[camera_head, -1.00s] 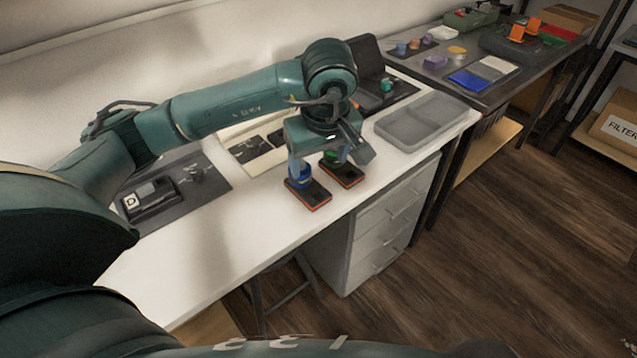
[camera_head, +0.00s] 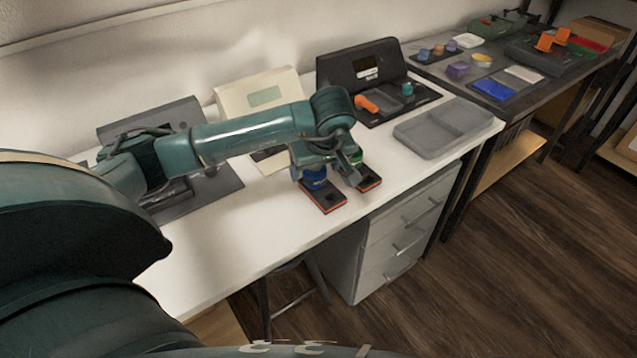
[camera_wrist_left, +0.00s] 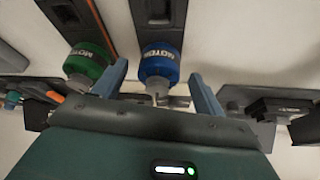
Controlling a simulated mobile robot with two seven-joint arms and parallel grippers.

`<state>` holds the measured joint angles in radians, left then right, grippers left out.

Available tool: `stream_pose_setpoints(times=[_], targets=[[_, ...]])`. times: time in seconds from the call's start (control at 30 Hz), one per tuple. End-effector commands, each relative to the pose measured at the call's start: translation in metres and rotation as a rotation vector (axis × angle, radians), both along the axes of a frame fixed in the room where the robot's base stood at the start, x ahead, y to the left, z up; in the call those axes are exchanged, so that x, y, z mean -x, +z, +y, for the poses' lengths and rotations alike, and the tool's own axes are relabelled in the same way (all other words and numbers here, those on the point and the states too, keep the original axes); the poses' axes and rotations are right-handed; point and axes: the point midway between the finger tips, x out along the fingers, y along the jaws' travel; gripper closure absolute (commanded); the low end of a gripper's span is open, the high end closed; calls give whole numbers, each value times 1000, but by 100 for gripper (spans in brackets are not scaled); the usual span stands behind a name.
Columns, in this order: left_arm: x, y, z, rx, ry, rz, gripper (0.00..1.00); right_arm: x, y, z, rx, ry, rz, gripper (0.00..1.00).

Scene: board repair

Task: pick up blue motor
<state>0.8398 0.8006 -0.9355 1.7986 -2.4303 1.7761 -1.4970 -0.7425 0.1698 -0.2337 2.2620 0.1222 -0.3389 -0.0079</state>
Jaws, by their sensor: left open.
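The blue motor (camera_head: 315,179) stands upright on a dark base with an orange-red rim (camera_head: 328,202) on the white table. It also shows in the left wrist view (camera_wrist_left: 160,66), with white lettering on its side. My left gripper (camera_head: 314,176) is open, just above and around the blue motor. In the left wrist view its two fingers (camera_wrist_left: 158,72) stand on either side of the motor, with a gap on each side. My right gripper is not in view.
A green motor (camera_wrist_left: 88,63) stands on a similar base (camera_head: 370,183) right beside, close to one left finger. A grey divided tray (camera_head: 445,127) lies to the right. Black and cream stations line the wall. The front of the white table (camera_head: 235,245) is clear.

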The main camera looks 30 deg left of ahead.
Motion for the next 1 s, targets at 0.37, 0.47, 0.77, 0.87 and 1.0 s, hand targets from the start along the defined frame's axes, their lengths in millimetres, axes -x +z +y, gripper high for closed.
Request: stream_pose_setpoints(times=[0.37,0.47,0.77,0.87,1.0], targets=[[-4,-16,4,0,-1,0,29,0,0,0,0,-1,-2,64],[-4,-16,4,1,-2,-1,35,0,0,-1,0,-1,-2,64],[-4,-16,4,2,-2,-1,59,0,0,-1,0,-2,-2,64],[-4,-16,4,2,-2,-1,67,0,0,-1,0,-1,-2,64],[-4,-16,4,2,-2,-1,78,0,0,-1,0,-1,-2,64]])
